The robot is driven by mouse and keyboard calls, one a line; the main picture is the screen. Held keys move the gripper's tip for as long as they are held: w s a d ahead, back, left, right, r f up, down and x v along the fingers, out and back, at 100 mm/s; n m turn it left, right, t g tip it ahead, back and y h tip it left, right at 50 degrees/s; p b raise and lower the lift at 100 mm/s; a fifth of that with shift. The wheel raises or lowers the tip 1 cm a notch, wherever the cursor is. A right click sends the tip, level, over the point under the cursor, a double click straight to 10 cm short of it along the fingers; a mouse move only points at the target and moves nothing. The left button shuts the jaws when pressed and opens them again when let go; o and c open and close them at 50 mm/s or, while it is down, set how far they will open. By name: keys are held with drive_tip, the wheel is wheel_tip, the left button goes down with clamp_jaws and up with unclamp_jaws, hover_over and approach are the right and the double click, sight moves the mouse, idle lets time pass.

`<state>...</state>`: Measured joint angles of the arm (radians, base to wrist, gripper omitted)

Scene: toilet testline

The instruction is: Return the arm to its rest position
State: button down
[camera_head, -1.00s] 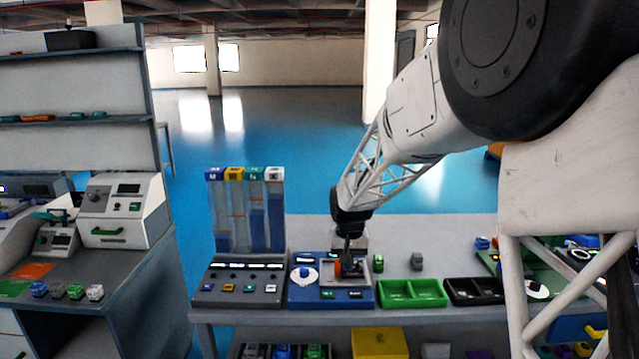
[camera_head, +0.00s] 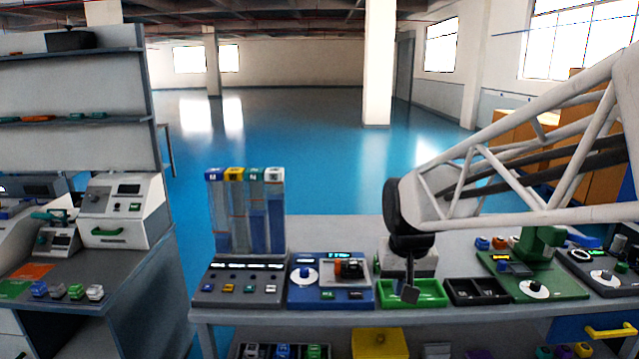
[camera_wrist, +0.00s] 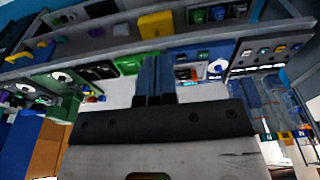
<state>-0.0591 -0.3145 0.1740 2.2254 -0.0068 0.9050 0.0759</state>
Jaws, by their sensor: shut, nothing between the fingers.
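My gripper (camera_head: 408,290) hangs from the lattice arm above the green tray (camera_head: 432,298) in the head view, empty. In the wrist view its two dark fingers (camera_wrist: 154,80) lie close together with nothing between them. Part of the arm comes in from the right edge of the head view.
A blue device (camera_head: 305,298) with an orange-and-black part (camera_head: 349,268) on it stands left of the gripper. A black tray (camera_head: 470,293) and a green device (camera_head: 545,288) stand to the right. Tall tubes (camera_head: 245,215) rise at the back left. The floor beyond the bench is clear.

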drive_tip(key=s+d, duration=0.3)
drive_tip(key=s, duration=1.6)
drive_tip(key=shift+s+f+t, duration=0.25)
drive_tip(key=shift+f+t, duration=0.15)
drive_tip(key=shift+d, duration=0.1)
idle(0.6)
